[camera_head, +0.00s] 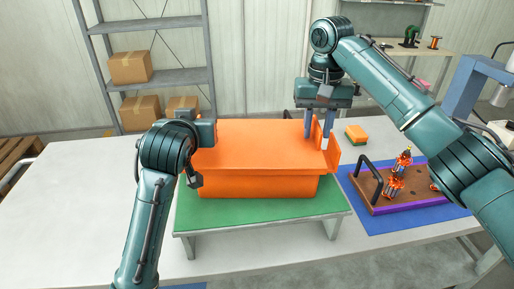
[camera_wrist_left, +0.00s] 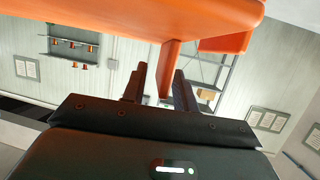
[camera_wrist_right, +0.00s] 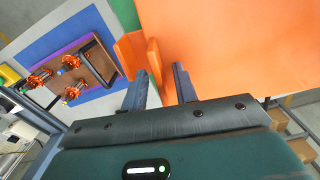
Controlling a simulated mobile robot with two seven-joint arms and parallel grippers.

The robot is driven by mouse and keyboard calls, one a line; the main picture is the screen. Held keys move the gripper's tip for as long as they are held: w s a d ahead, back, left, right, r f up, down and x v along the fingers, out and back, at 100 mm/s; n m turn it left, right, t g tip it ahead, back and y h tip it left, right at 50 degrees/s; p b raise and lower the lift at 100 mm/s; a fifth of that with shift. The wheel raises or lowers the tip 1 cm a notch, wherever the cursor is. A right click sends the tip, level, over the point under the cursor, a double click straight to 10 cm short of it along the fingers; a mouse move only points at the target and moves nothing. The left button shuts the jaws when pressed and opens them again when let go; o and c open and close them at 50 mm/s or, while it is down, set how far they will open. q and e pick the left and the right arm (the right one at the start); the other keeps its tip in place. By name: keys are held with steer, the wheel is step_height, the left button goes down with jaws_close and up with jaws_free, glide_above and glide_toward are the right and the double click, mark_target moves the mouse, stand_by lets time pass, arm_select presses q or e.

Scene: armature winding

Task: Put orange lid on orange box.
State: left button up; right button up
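The orange lid (camera_head: 255,140) is a wide flat cover over the orange box (camera_head: 260,187), which stands on a green-topped stand (camera_head: 260,211). The lid overhangs the box front; I cannot tell whether it is fully seated. My right gripper (camera_head: 321,132) points down at the lid's right end. In the right wrist view its parted fingers (camera_wrist_right: 160,72) straddle a thin upright orange flange (camera_wrist_right: 153,58). My left gripper (camera_head: 194,181) is at the lid's left end, partly hidden by its arm. In the left wrist view its parted fingers (camera_wrist_left: 160,72) have an orange strip (camera_wrist_left: 168,62) between them.
A blue mat (camera_head: 400,217) with a brown tray (camera_head: 382,205) of wound parts lies at right. A small orange-and-green block (camera_head: 356,134) sits behind it. The white table (camera_head: 70,205) is clear at left. A grey shelf (camera_head: 160,78) with cardboard boxes stands behind.

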arm_select(q)
steer(key=shift+s, duration=0.1)
steer(key=v, duration=1.1)
steer(key=shift+s+r, duration=0.15)
steer(key=shift+s, duration=0.25)
arm_select(e)
step_height(320, 180, up, 12)
arm_select(q)
steer(key=o, duration=0.7)
arm_select(e)
steer(key=o, duration=0.7)
